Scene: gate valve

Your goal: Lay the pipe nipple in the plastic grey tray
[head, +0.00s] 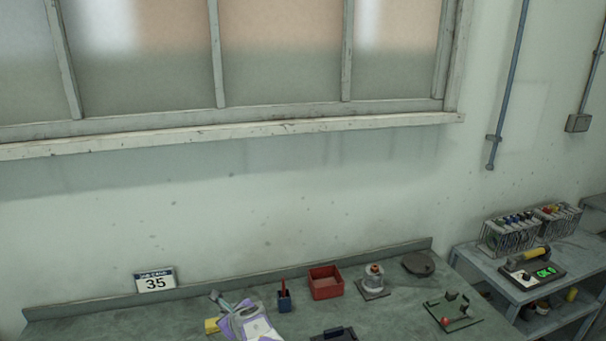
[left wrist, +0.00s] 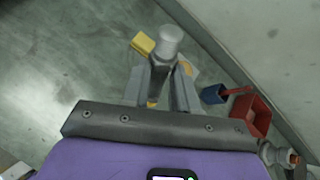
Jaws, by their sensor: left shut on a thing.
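My left gripper (head: 229,305) is over the left part of the bench, its arm coming up from the bottom edge. In the left wrist view its fingers (left wrist: 163,88) are shut on a grey cylindrical piece with a wider round end, which I take to be the pipe nipple (left wrist: 168,45). The nipple (head: 215,296) also shows small at the fingertips in the head view. It juts out beyond the fingers; its gripped part is hidden between them. I cannot make out a plastic grey tray for certain in either view. My right gripper is not in view.
A yellow block (head: 212,325) lies beside the gripper. A blue cup (head: 284,301), red bin (head: 326,282) and a round fitting on a plate (head: 373,283) stand to the right. A dark object (head: 333,334) is cut off at the bottom edge. The bench's left part is clear.

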